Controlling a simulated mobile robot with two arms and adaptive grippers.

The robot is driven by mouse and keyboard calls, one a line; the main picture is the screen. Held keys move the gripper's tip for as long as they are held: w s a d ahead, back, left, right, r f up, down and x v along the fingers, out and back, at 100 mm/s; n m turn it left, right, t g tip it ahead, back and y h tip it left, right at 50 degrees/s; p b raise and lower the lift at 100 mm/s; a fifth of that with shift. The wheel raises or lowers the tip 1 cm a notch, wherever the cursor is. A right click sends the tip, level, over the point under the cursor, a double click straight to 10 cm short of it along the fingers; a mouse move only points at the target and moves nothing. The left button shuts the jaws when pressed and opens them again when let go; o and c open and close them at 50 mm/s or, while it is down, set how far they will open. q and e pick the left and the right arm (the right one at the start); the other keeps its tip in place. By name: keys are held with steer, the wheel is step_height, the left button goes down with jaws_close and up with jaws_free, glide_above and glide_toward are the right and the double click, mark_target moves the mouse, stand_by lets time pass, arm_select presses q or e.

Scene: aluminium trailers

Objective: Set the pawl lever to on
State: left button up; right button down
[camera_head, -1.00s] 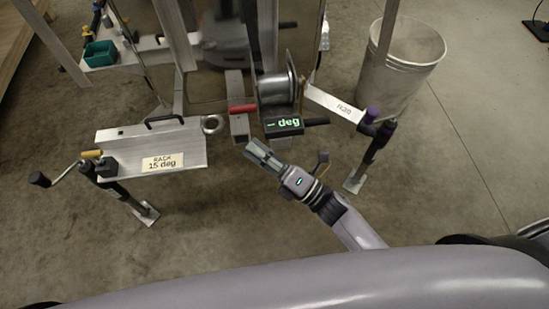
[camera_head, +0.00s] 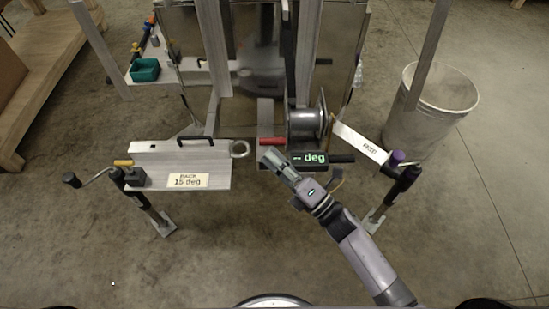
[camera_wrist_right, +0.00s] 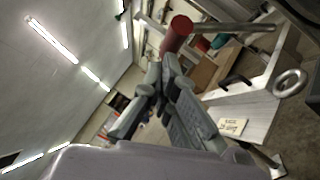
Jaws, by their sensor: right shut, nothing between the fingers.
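A short red grip (camera_head: 271,141), which may be the pawl lever, sits on the trailer frame left of the winch drum (camera_head: 304,122). The red grip also shows large in the right wrist view (camera_wrist_right: 176,34). My right gripper (camera_head: 268,157) is shut and empty, its tips just below the red grip in the head view. In the right wrist view the fingertips (camera_wrist_right: 165,72) point towards the red grip, with a small gap seeming to remain. Whether they touch is hard to tell. The lever's on and off marks are not readable. My left gripper is not in view.
A dark display box (camera_head: 310,159) reading "deg" sits right of the fingertips, close to them. A metal plate with a "RACK 15 deg" label (camera_head: 187,181) and a ring (camera_head: 240,149) lie left. Wooden shelving (camera_head: 50,80) stands far left.

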mark_target(274, 143)
steer(key=w+r+m+h+p, duration=0.1)
steer(key=r+p, duration=0.1)
steer(key=p, duration=0.2)
steer(key=w+r+m+g+h+p, duration=0.1)
steer(key=p, duration=0.3)
steer(key=w+r+m+h+p, duration=0.1)
steer(key=r+p, duration=0.1)
steer(key=p, duration=0.2)
steer(key=shift+w+r+m+g, duration=0.3)
steer(key=shift+m, duration=0.1)
steer(key=shift+w+r+m+g+h+p, duration=0.15)
steer(key=shift+w+m+h+p, duration=0.1)
steer(key=shift+w+p, duration=0.2)
steer(key=shift+w+r+m+g+h+p, duration=0.15)
steer(key=shift+w+m+p, duration=0.1)
steer(key=shift+w+p, duration=0.15)
steer(key=w+b, duration=0.1)
steer(key=w, duration=0.5)
steer(key=shift+r, duration=0.4)
steer(key=shift+s, duration=0.1)
